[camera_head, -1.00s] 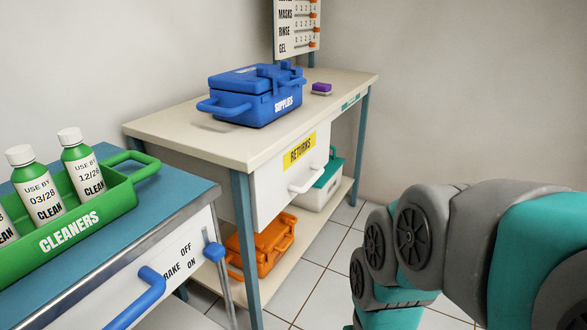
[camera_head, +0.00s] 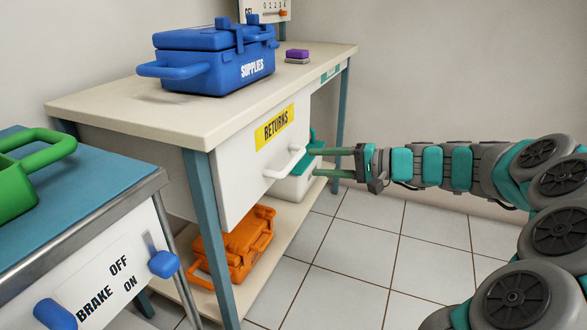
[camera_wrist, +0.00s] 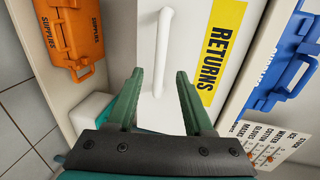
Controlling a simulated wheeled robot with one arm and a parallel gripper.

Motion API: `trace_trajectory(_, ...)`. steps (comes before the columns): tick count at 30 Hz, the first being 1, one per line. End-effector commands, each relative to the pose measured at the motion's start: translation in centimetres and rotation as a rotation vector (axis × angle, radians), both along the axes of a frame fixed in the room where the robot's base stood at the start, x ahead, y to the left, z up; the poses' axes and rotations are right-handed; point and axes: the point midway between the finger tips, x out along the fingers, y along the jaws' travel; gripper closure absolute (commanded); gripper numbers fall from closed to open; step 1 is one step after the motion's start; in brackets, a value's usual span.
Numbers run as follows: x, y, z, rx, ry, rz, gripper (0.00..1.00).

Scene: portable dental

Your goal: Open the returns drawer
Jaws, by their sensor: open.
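The returns drawer (camera_head: 239,178) is a white front with a yellow RETURNS label (camera_head: 274,127), under the cream tabletop. It looks shut. Its white bar handle (camera_head: 284,162) stands out from the front below the label. My gripper (camera_head: 311,162) is open, reaching in from the right with its green fingers pointing at the handle. In the wrist view my gripper (camera_wrist: 164,80) faces the drawer front (camera_wrist: 186,40). The handle (camera_wrist: 163,50) lies just beyond the fingertips, roughly in line with the gap between them. I cannot tell the exact distance, but the fingers are not closed on it.
A blue supplies case (camera_head: 215,65) and a small purple-topped block (camera_head: 297,55) stand on the tabletop (camera_head: 130,107). An orange case (camera_head: 236,245) and a white box with a teal lid (camera_head: 292,184) are on the lower shelf. A cart (camera_head: 100,235) stands at left. Tiled floor (camera_head: 350,260) in front is clear.

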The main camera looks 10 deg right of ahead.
Motion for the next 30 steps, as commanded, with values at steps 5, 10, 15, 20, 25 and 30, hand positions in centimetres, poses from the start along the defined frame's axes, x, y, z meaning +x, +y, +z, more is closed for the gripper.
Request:
trace_trajectory(5,1.2,1.2,-0.4,0.005,-0.004,-0.005,0.48)
trace_trajectory(10,2.7,3.4,-1.0,0.004,-0.001,-0.003,0.48)
trace_trajectory(15,3.9,5.1,-1.4,0.004,-0.002,-0.002,0.48)
trace_trajectory(20,4.5,5.8,-1.6,0.004,-0.002,-0.005,0.48)
trace_trajectory(25,4.6,5.9,-1.6,0.004,-0.002,-0.005,0.48)
trace_trajectory(30,4.5,5.9,-1.6,0.004,-0.002,-0.005,0.56)
